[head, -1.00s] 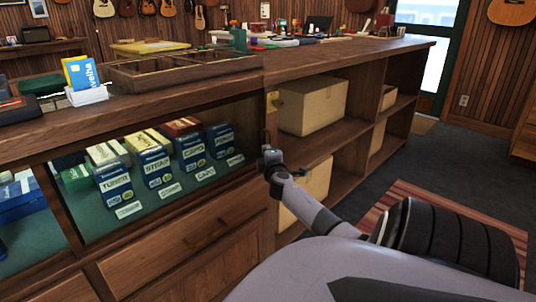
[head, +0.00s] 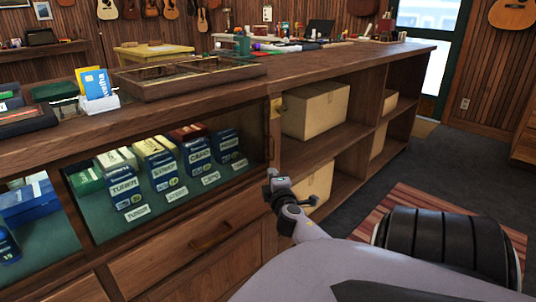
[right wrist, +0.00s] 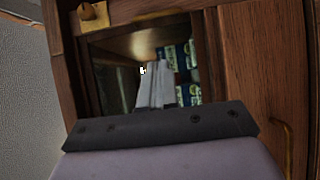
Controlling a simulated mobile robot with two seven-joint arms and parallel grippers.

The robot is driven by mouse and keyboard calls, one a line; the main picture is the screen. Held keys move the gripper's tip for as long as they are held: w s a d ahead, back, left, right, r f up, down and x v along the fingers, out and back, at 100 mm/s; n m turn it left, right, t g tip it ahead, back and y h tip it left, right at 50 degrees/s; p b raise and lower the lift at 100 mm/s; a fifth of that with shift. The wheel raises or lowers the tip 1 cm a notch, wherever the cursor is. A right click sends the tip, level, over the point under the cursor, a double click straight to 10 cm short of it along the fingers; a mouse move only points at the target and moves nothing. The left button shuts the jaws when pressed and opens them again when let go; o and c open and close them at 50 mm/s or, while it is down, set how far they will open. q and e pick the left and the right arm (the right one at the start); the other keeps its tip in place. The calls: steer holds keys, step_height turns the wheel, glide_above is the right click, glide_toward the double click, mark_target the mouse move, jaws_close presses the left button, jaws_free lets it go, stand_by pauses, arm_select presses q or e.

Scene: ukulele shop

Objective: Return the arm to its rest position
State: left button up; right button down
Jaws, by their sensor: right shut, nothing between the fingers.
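My right gripper (head: 270,178) is in front of the wooden counter, near the corner between the glazed display case and the open shelves. It is shut and empty. Its arm comes in from the lower right. In the right wrist view the closed fingers (right wrist: 153,88) point toward the display compartment, with blue and white boxes (right wrist: 188,62) beyond them. The left gripper is not in view.
The counter (head: 330,60) carries a wooden divided tray (head: 185,78) and a card holder (head: 99,103). The case holds labelled boxes (head: 128,185). Cardboard boxes (head: 315,110) fill the shelves at right. Floor (head: 440,155) is open beyond a striped rug (head: 410,200).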

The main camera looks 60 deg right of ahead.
steer(key=shift+s+a, duration=0.1)
steer(key=shift+s, duration=0.05)
steer(key=s+a+f+m+y, duration=0.1)
steer(key=a+f+y, duration=0.35)
steer(key=a, duration=0.65)
steer(key=s+a+f+m+y, duration=0.1)
steer(key=a+f+y, duration=0.4)
steer(key=a, duration=0.6)
steer(key=s+a+f+m+y, duration=0.1)
steer(key=a+f+y, duration=0.2)
steer(key=a+f, duration=0.55)
steer(key=s+a+r+m+g+y+p, duration=0.1)
steer(key=s+a+r+y, duration=0.15)
steer(key=a, duration=0.65)
steer(key=s+a+r+m+y+p, duration=0.1)
steer(key=s+a+r+m+y, duration=0.15)
steer(key=a, duration=0.55)
arm_select(q)
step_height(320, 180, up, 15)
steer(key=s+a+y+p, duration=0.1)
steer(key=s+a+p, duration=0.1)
steer(key=p, duration=1.6)
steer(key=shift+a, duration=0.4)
arm_select(e)
steer(key=s+d+r+h, duration=0.1)
steer(key=s+d+r, duration=0.1)
steer(key=r, duration=1.1)
steer(key=shift+d+n+h, duration=0.35)
steer(key=shift+d, duration=0.15)
